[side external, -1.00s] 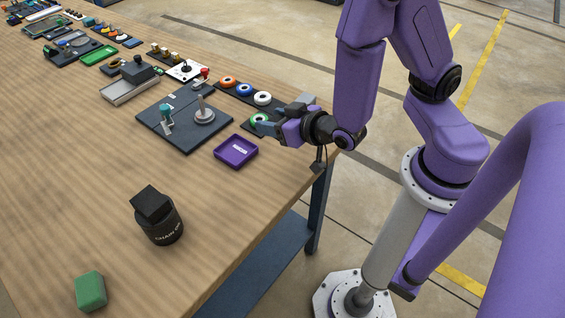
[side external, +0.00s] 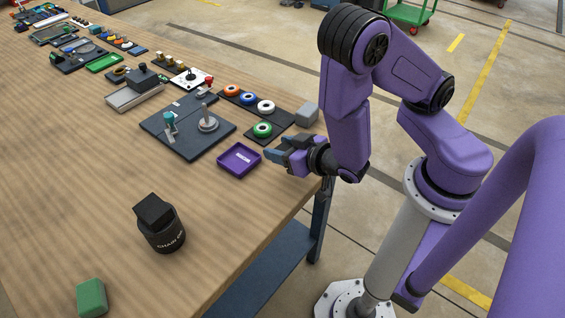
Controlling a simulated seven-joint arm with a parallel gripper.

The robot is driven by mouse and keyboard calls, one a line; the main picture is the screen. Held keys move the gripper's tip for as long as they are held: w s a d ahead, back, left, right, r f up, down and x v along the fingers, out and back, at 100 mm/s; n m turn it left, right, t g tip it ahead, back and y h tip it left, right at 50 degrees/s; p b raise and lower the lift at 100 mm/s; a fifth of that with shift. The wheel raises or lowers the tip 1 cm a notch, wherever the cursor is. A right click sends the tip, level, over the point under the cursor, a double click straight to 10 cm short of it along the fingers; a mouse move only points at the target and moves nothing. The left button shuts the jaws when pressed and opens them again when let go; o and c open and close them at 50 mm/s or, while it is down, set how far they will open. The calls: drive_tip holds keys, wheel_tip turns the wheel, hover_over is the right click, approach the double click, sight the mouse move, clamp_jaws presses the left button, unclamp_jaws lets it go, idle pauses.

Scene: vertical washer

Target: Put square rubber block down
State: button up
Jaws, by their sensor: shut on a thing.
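My gripper (side external: 278,158) is at the table's right edge, just right of the purple tray (side external: 239,177). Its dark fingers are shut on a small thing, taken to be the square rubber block. The held thing is mostly hidden between the fingers, so its shape and colour are not clear. I cannot tell whether it touches the table. The shallow purple tray carries a white label and looks empty.
A grey block (side external: 307,115) and a dark board with coloured rings (side external: 262,130) lie behind my gripper. A dark plate with a post (side external: 208,124) is behind the tray. A black can (side external: 164,235) and green block (side external: 91,297) stand nearer. Table between is clear.

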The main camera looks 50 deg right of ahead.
sight(282, 171)
drive_tip(key=shift+f, duration=2.5)
drive_tip(key=shift+f, duration=0.15)
drive_tip(key=o, duration=1)
drive_tip(key=shift+o, duration=0.2)
drive_tip(key=shift+v, duration=3.75)
